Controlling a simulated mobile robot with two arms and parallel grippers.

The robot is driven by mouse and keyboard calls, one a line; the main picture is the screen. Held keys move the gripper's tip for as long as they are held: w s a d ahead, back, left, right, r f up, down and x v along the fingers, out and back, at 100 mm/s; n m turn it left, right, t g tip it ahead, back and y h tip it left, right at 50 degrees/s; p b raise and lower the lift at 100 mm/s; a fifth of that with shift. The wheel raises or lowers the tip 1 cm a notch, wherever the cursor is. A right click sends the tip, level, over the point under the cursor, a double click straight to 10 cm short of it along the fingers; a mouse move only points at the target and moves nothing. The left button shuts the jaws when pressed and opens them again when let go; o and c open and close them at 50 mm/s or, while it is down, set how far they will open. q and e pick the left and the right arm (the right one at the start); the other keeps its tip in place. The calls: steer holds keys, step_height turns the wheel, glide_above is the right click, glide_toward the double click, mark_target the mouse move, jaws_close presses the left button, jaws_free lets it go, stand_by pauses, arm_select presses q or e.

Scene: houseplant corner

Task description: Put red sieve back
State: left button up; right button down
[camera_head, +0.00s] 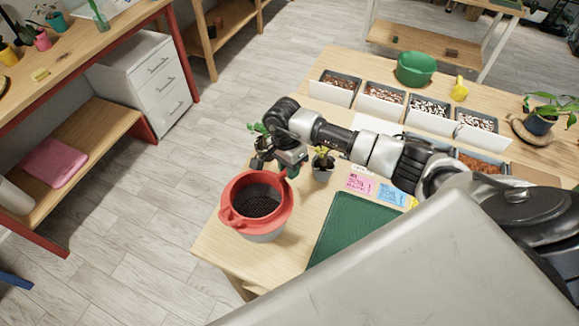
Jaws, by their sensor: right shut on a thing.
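The red sieve (284,208) has a wide red rim and a dark mesh bottom. It sits at or just above a pale grey bowl (265,237) near the table's front left corner. I cannot tell whether it rests fully in the bowl. My right gripper (277,171) is at the sieve's far rim, shut on the sieve, with its arm reaching in from the right. The fingertips are partly hidden by the gripper body. My left gripper is not in view.
A green mat (352,232) lies right of the sieve on the wooden table (225,250). A small potted plant (322,168) stands close to my right gripper. Pink and blue notes (361,183), several trays of substrate (383,98) and a green bowl (415,68) are farther back.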

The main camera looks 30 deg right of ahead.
steer(key=shift+f+b, duration=0.45)
steer(key=shift+f, duration=0.05)
steer(key=c, duration=1)
jaws_free()
steer(key=shift+c, duration=0.2)
steer(key=shift+r, duration=0.15)
steer(key=shift+r+p, duration=0.35)
steer(key=shift+p, duration=0.2)
steer(key=shift+r+p, duration=0.45)
steer(key=shift+p, duration=0.1)
steer(key=shift+w+r+b, duration=0.3)
steer(key=shift+r+b, duration=0.05)
steer(key=shift+b, duration=0.45)
step_height(320, 180, up, 11)
steer(key=w+b, duration=0.1)
steer(key=b, duration=0.2)
steer(key=shift+w+f+b, duration=0.2)
steer(key=shift+w+b, duration=0.1)
